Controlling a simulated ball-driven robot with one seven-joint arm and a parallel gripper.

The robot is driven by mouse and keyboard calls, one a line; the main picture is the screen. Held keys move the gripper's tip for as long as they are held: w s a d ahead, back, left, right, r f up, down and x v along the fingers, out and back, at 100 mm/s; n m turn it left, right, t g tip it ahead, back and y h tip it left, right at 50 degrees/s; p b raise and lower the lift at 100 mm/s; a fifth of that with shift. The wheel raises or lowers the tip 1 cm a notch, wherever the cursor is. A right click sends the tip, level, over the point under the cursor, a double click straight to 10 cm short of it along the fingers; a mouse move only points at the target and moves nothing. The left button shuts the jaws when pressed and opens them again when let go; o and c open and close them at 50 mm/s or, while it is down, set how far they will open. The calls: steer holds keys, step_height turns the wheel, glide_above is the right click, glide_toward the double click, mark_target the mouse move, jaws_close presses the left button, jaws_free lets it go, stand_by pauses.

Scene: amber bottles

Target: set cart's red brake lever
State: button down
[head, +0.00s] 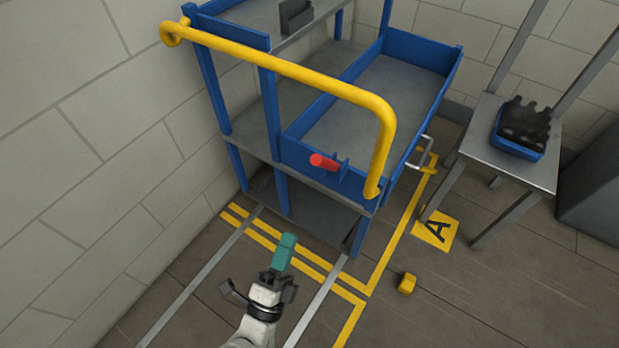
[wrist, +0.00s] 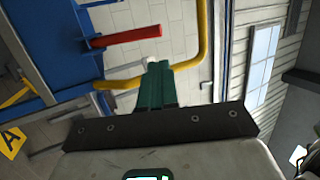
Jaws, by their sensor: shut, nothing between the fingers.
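The cart is a blue-framed trolley with grey shelves (head: 380,105) and a yellow push handle (head: 290,68). Its red brake lever (head: 324,161) sticks out from the near blue end, below the handle. In the wrist view the red lever (wrist: 128,36) shows as a bar pointing right from the blue frame (wrist: 45,45), with the yellow handle (wrist: 204,40) beyond it. My gripper (head: 288,240), with teal fingers, is shut and empty, in front of and below the lever in the head view, apart from it. The fingers also show in the wrist view (wrist: 159,75).
A grey side table (head: 540,178) with a blue tray (head: 518,147) of dark bottles stands right of the cart. A yellow block (head: 407,284) lies on the floor near yellow markings and an "A" floor sign (head: 435,229). A block wall (head: 90,130) bounds the left.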

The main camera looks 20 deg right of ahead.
steer(key=p, duration=0.4)
glide_toward(327, 164)
steer(key=w+r, duration=0.3)
steer(key=r, duration=0.2)
steer(key=shift+d+r, duration=0.2)
steer(key=shift+d, duration=0.05)
steer(key=shift+w+r, duration=0.1)
steer(key=shift+w, duration=0.1)
